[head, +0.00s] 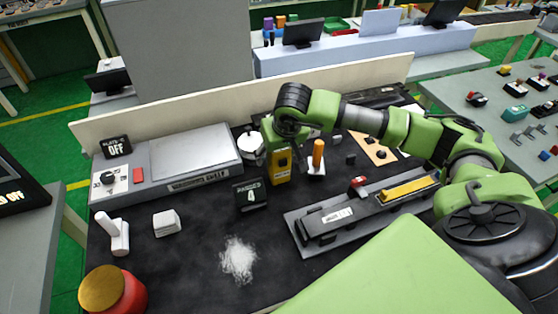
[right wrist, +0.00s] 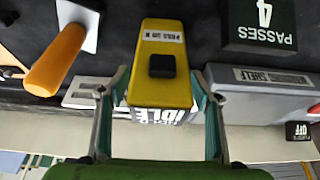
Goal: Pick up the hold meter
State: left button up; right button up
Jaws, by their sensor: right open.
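The hold meter is a yellow upright block (head: 281,168) with a dark knob or window, on the dark bench top behind the PASSES 4 sign. In the right wrist view the yellow meter (right wrist: 162,38) shows upside down, with a small white label and a black square. My right gripper (right wrist: 160,76) is open, with one finger on each side of the meter's near end; I cannot tell whether they touch it. In the head view my right gripper (head: 280,146) is just above and behind the meter, partly hidden by it. My left gripper is not in view.
An orange-handled tool (head: 318,156) stands close right of the meter. The PASSES sign (head: 250,195) stands to its front left. A grey shelf unit (head: 195,155) is left, a grey fixture with a yellow bar (head: 345,215) front right. White powder (head: 238,258) lies in front.

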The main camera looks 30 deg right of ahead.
jog(key=c, duration=1.1)
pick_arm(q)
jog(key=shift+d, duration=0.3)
pick_arm(e)
jog(key=shift+r, duration=0.15)
